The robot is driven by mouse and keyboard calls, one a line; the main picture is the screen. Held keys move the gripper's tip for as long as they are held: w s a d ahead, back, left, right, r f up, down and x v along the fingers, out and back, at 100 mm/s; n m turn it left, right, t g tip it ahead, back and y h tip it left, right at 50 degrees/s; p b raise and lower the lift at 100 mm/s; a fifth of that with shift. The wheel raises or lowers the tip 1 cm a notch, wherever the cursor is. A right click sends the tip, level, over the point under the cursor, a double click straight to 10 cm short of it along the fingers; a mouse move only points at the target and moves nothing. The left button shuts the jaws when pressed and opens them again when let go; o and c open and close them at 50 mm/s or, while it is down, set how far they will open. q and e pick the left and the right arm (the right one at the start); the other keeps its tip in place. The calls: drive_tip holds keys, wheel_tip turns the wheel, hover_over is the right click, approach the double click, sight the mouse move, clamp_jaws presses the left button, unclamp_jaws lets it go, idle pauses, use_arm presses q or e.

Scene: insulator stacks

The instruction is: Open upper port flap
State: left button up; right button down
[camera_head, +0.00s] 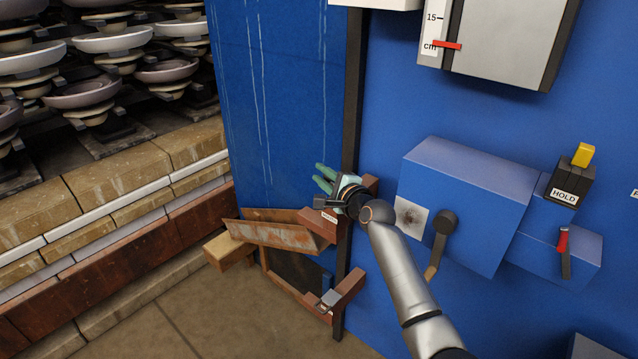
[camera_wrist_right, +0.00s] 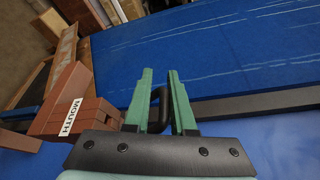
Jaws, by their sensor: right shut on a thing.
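My right gripper (camera_head: 324,179), with green fingers, is at the blue machine's left edge, just above a brown block labelled "MOUTH" (camera_head: 318,221). In the right wrist view its fingers (camera_wrist_right: 160,82) are closed around a black loop-shaped handle (camera_wrist_right: 159,92) in front of a blue panel (camera_wrist_right: 230,62). What the handle is fixed to is hidden by the gripper. A rusty tilted plate (camera_head: 270,235) juts out to the left below the gripper, above a dark opening (camera_head: 300,270). I cannot tell which part is the upper port flap. My left gripper is not in view.
A blue box (camera_head: 465,185) with a dark lever (camera_head: 444,228) stands out right of my arm. A HOLD switch (camera_head: 566,188) and red lever (camera_head: 563,240) are farther right. Stacked insulators (camera_head: 95,90) stand on brick ledges at left. The floor (camera_head: 190,310) is clear at lower left.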

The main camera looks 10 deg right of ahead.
drive_tip(key=w+d, duration=0.1)
drive_tip(key=w+d+r, duration=0.1)
drive_tip(key=d, duration=0.1)
drive_tip(key=shift+w+d, duration=0.1)
drive_tip(key=shift+d, duration=0.05)
drive_tip(key=c, duration=1.3)
unclamp_jaws()
drive_tip(key=shift+d+f, duration=0.1)
drive_tip(key=shift+c, duration=0.2)
drive_tip(key=o, duration=0.4)
drive_tip(key=shift+a, duration=0.25)
drive_tip(key=shift+s, duration=0.4)
drive_tip(key=p+v, duration=0.1)
drive_tip(key=v, duration=1)
drive_tip(key=shift+s+d, duration=0.2)
drive_tip(key=shift+s, duration=0.15)
